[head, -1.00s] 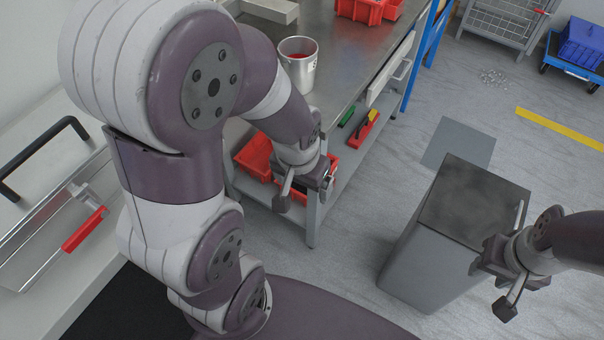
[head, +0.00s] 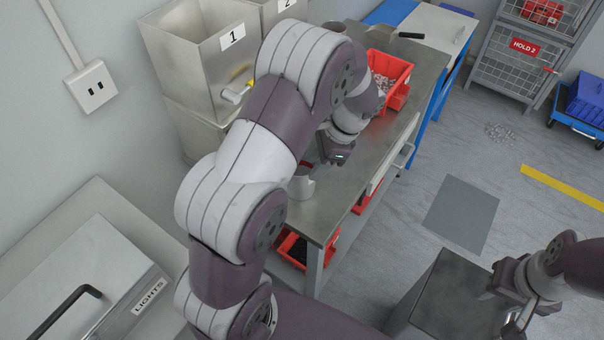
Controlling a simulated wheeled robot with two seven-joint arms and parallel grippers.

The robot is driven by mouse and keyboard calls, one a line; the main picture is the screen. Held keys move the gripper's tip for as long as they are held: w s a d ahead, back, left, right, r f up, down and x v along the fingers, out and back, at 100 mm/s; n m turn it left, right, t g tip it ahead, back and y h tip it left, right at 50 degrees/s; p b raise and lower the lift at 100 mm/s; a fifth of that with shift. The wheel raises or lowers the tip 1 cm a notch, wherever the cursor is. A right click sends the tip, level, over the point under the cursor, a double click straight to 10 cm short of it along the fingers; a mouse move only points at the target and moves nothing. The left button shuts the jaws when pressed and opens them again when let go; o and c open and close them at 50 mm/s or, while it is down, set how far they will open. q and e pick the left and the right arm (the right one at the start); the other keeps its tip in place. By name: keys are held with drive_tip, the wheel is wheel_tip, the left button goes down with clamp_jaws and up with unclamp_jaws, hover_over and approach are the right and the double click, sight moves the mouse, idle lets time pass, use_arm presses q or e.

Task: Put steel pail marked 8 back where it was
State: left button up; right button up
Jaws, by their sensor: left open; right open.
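A steel pail (head: 302,188) stands on the near end of the steel workbench (head: 325,215). My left arm covers part of it, and no number on it can be read. Something red shows at its mouth. My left gripper (head: 335,158) is open, just beyond and to the right of the pail above the bench; whether it touches the pail I cannot tell. My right gripper (head: 508,298) is open and empty, beside the dark-topped grey cabinet (head: 450,290).
A steel bin marked 1 (head: 205,65) and one marked 2 (head: 283,10) stand along the wall. A red bin (head: 390,75) of small parts sits farther along the bench. A black-handled pan (head: 383,32) lies at the far end. The floor right of the bench is mostly clear.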

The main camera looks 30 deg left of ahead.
sight(301, 188)
use_arm(q)
drive_tip(key=x, duration=0.9)
drive_tip(key=shift+w+f, duration=0.25)
drive_tip(key=shift+f, duration=0.1)
drive_tip(key=shift+w+a+f, duration=0.1)
drive_tip(key=shift+a+f, duration=0.05)
clamp_jaws()
